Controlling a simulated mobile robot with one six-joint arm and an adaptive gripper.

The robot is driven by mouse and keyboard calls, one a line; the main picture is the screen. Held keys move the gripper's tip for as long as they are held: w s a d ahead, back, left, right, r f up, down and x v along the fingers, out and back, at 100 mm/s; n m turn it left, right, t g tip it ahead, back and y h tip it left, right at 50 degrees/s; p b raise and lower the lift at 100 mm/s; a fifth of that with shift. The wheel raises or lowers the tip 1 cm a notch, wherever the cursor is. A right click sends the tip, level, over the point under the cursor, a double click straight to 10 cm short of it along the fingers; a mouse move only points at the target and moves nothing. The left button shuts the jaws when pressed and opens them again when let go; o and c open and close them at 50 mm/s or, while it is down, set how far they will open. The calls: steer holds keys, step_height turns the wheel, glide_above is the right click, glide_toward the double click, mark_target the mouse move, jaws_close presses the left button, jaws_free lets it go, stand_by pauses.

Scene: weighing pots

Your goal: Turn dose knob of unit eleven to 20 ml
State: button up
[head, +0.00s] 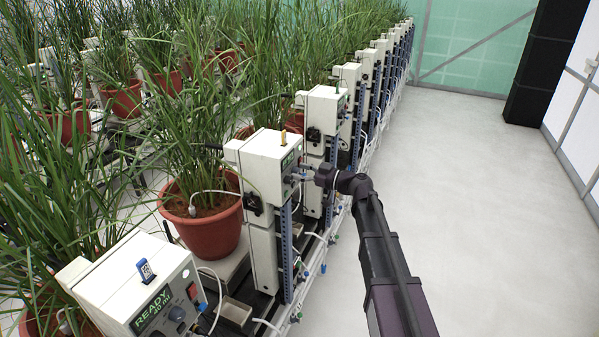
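My arm reaches from the bottom right to the front panel of the middle weighing unit (268,160), a cream box with a yellow tag on top. My gripper (303,178) is at that panel, just right of its small green display (290,158). The dose knob there is hidden or too small to make out, and I cannot tell whether the fingers touch or grip it. No unit number is readable. The nearest unit (140,275) has a blue tag, a green display reading READY with a ml value below, a dark knob (177,314) and a red switch (192,291).
A row of similar units (345,75) runs to the back. Red-brown pots (212,240) with tall grassy plants stand on the left. White tubes and blue rails (284,255) stand close to the arm. The pale floor (470,190) on the right is clear.

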steer(key=v, duration=1.2)
stand_by(0.3)
steer(key=shift+s, duration=0.1)
steer(key=s+f+m+g+h, duration=0.4)
steer(key=s+f+m+h, duration=0.3)
steer(key=s+f, duration=0.55)
steer(key=s+d+f+m+g+h, duration=0.2)
steer(key=s+d+f+m+h, duration=0.4)
steer(key=s+d+h, duration=0.3)
steer(key=shift+s+d+m+h, duration=0.2)
steer(key=shift+d+m+h, duration=0.35)
steer(key=shift+d, duration=0.45)
